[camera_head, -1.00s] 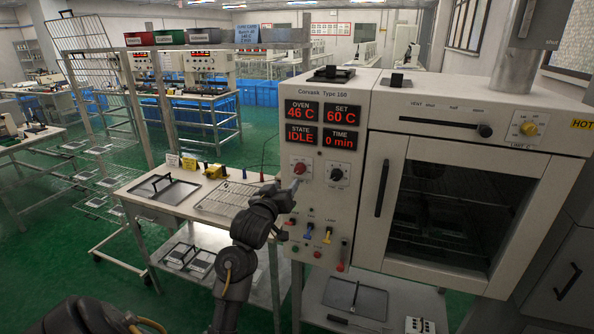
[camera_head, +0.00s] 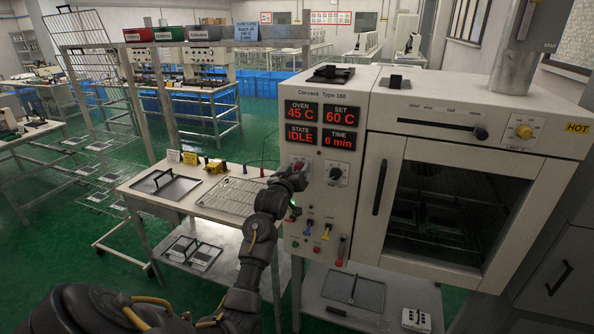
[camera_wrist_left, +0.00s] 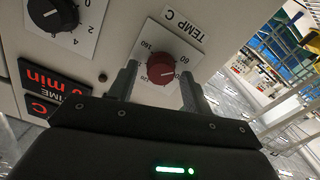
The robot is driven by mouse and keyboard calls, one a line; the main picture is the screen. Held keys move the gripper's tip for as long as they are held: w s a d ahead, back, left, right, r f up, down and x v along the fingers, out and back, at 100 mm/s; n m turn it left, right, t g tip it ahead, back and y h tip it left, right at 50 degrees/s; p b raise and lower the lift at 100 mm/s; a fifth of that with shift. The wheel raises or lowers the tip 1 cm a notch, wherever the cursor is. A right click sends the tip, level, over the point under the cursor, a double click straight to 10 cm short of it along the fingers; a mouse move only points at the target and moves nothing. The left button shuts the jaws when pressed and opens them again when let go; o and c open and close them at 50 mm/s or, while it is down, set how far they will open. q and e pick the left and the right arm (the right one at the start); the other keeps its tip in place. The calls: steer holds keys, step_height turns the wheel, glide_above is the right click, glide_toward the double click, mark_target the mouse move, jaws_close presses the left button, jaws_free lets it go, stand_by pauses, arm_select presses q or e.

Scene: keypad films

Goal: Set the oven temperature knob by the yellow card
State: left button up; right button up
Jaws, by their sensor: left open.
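The red temperature knob (camera_wrist_left: 160,69) shows in the left wrist view on a white dial plate (camera_wrist_left: 146,52) under a "TEMP C" label. In the head view the knob (camera_head: 299,163) is partly hidden behind my left gripper (camera_head: 295,176). In the wrist view the open fingers of this gripper (camera_wrist_left: 160,82) are on either side of the knob; I cannot tell whether they touch it. The oven's SET display (camera_head: 342,112) reads 60 C. A small pale yellowish card (camera_head: 173,156) stands on the side table, its writing too small to read. My right gripper is not in view.
A black-and-white time dial (camera_head: 337,174) is just right of the temperature knob. Small coloured switches (camera_head: 318,229) sit below. A wire rack (camera_head: 230,195) lies on the side table (camera_head: 128,188).

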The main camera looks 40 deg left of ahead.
arm_select(q)
steer(key=shift+c, duration=0.3)
steer(key=c, duration=0.9)
